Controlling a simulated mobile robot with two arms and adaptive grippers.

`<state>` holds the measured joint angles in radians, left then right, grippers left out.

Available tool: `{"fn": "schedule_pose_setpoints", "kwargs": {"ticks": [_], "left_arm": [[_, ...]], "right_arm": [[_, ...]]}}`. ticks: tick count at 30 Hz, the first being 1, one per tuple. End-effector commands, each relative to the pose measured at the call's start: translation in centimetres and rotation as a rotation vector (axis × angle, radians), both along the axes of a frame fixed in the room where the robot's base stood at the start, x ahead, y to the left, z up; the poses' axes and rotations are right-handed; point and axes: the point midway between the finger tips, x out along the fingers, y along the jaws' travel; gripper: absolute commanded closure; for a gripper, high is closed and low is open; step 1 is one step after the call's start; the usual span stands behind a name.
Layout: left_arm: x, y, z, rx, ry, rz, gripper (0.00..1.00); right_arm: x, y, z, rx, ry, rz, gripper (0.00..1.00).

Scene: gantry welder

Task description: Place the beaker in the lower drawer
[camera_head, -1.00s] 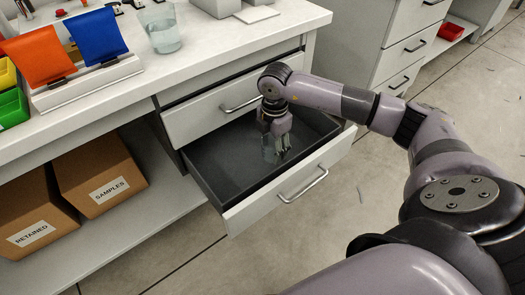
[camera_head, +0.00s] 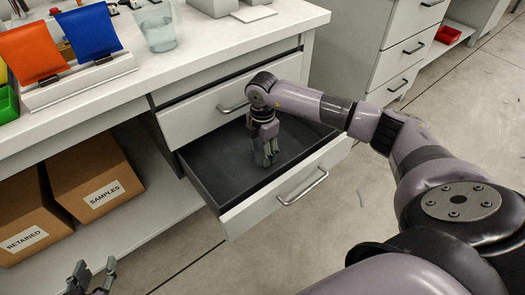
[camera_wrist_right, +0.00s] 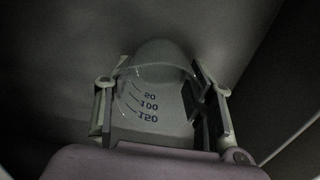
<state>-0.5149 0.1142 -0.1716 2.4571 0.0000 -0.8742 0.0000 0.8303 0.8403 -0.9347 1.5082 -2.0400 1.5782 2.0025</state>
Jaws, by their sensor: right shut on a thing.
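My right gripper (camera_head: 268,163) reaches down into the open lower drawer (camera_head: 240,222). In the right wrist view its two fingers (camera_wrist_right: 160,100) lie on either side of a clear beaker (camera_wrist_right: 150,75) with marks 50, 100 and 150, and it is shut on it. The beaker is hard to make out in the head view. I cannot tell whether it touches the drawer floor. The drawer otherwise looks empty. My left gripper (camera_head: 92,270) is at the bottom left edge, fingers apart, empty and away from the drawer.
The upper drawer (camera_head: 200,118) sits just above the lower one. Cardboard boxes (camera_head: 95,175) stand on the shelf at left.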

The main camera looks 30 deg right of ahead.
Motion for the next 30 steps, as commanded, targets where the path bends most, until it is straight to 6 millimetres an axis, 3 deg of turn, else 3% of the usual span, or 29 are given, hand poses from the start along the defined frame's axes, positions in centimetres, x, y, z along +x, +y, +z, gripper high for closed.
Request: {"fn": "schedule_pose_setpoints", "kwargs": {"ticks": [8,9,17,30], "left_arm": [[0.19,-0.07,0.21,-0.004,-0.016,-0.001,0.62],[0.24,-0.09,0.3,-0.005,-0.019,-0.001,0.62],[0.2,-0.12,0.24,-0.004,-0.017,-0.001,0.62],[-0.14,0.08,-0.05,0.003,0.014,0.001,0.62]], "right_arm": [[-0.01,0.02,-0.3,0.001,0.0,0.0,0.78],[0.0,0.02,-0.29,0.001,0.0,0.0,0.49],[-0.02,0.03,-0.27,0.001,0.0,0.0,0.32],[0.0,0.0,0.45,0.001,-0.001,-0.001,0.31]]}}
